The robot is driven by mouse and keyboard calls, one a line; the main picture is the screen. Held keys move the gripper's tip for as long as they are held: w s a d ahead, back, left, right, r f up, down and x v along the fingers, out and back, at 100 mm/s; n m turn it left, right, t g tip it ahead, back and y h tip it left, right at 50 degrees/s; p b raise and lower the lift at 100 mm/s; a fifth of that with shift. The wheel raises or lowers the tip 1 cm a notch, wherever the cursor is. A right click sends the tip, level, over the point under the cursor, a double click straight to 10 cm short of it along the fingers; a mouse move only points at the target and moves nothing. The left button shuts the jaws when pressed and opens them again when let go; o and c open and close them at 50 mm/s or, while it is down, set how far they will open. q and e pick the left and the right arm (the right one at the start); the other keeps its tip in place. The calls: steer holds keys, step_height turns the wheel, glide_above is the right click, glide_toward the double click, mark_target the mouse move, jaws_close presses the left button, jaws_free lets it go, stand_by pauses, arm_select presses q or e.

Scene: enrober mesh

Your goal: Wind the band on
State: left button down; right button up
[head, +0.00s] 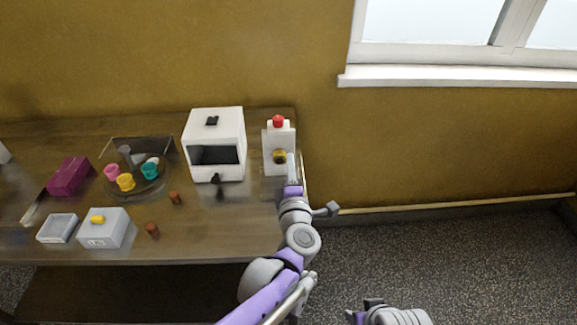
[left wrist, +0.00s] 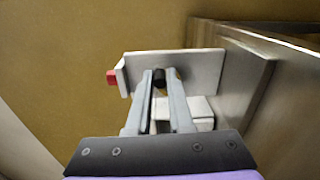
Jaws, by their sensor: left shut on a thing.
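A white control unit (head: 278,136) with a red button (head: 278,120) on top stands at the right end of the table. A dark knob (head: 279,156) with a yellowish part is on its front. My left gripper (head: 290,163) reaches up to this knob. In the left wrist view the two fingers close around the dark knob (left wrist: 159,76) in front of the white panel (left wrist: 200,68). The red button (left wrist: 111,77) shows at the left. The fingers hide part of the knob. My right gripper (head: 366,307) is at the bottom edge, partly cut off. No band can be made out.
A white box-shaped machine (head: 215,130) with a dark opening stands left of the control unit. Further left are a round tray (head: 160,187) with small coloured cups, a magenta block (head: 69,175), grey boxes (head: 105,233) and brown cylinders (head: 152,230). The table's right edge is close.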

arm_select(q)
steer(key=m, duration=0.2)
steer(key=f+m+b, duration=0.1)
steer(key=m, duration=0.2)
steer(key=shift+d+f, duration=0.15)
steer(key=shift+f, duration=0.05)
steer(key=shift+m, duration=0.3)
steer(key=c, duration=0.8)
jaws_free()
steer(key=s, duration=1.1)
steer(key=shift+w, duration=0.1)
